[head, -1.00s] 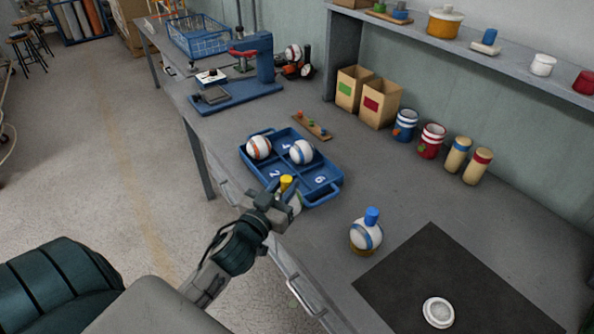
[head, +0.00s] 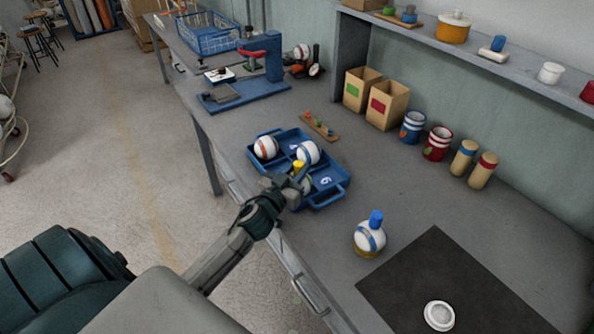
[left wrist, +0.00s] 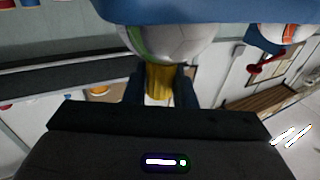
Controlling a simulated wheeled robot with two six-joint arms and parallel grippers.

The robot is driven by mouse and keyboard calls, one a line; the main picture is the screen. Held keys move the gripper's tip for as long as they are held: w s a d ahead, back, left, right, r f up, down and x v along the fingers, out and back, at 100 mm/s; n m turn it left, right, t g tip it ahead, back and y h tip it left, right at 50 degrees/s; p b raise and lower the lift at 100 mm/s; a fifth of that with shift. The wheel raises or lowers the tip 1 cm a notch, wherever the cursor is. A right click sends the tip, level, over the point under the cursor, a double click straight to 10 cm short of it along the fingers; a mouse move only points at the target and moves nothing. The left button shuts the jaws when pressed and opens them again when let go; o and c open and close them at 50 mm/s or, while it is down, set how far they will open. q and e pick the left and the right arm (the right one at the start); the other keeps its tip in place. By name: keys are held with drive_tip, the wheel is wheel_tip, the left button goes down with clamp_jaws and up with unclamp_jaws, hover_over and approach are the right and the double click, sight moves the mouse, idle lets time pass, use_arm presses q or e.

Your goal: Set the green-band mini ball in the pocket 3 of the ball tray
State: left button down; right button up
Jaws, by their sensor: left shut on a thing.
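My left gripper (head: 299,176) is shut on the yellow knob (left wrist: 160,80) of the green-band mini ball (left wrist: 175,42). In the head view the ball (head: 306,187) is partly hidden by the gripper, at the near side of the blue ball tray (head: 333,199). The left wrist view shows the tray (left wrist: 200,10) right against the ball in the picture; I cannot tell if it touches the pocket floor. An orange-band ball (head: 265,147) and a blue-band ball (head: 308,152) sit in tray pockets. A 6 shows in one pocket; I cannot read a 3. My right gripper is not in view.
A small peg board (head: 319,126) lies behind the tray. A blue press (head: 245,90) stands farther back.

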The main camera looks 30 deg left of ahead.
use_arm(q)
drive_tip(key=shift+f+b, duration=0.2)
drive_tip(key=shift+b, duration=0.1)
drive_tip(key=c, duration=1.2)
unclamp_jaws()
drive_tip(key=shift+r, duration=0.1)
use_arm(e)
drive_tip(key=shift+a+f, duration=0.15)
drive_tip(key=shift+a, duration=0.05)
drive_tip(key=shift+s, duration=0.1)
